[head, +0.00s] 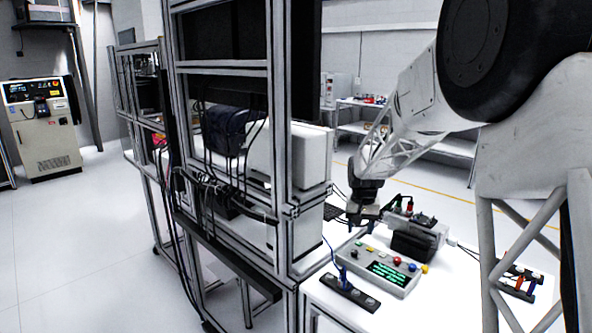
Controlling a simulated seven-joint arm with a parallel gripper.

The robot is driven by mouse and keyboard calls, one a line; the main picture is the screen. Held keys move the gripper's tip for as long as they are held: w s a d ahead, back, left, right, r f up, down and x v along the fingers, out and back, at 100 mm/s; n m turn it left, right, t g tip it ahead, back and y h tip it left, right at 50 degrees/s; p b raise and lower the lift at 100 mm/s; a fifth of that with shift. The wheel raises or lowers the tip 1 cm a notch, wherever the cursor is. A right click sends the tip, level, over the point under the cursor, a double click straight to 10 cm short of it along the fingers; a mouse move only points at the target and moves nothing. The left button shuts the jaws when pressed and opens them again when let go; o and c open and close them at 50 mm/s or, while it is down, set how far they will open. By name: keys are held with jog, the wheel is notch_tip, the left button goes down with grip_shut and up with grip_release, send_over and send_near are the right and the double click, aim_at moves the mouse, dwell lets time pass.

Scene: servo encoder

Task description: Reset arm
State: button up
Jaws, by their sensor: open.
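My gripper (362,216) hangs at the end of my arm, above the back edge of a grey control box on the white table. It is open, and I see nothing between its fingers. My gripper looks apart from the box, but the exact gap is hard to tell. My arm reaches in from the upper right.
A black strip with a blue cable (349,293) lies at the table's front left. A dark device (415,240) stands behind the box. A small board with coloured parts (518,282) lies at the right. A metal-framed rack (283,150) with cables rises close on the left.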

jog(key=s+a+r+t, duration=0.1)
jog(key=s+r, duration=0.4)
jog(key=s, duration=0.6)
jog(key=s+r, duration=0.6)
jog(key=s, duration=0.6)
jog(key=s+a+f+n+t, duration=0.1)
jog(key=s+f, duration=0.1)
jog(key=s, duration=2.1)
jog(key=shift+s+n, duration=0.35)
jog(key=shift+n, duration=0.05)
jog(key=shift+f, duration=0.1)
jog(key=shift+c, duration=0.3)
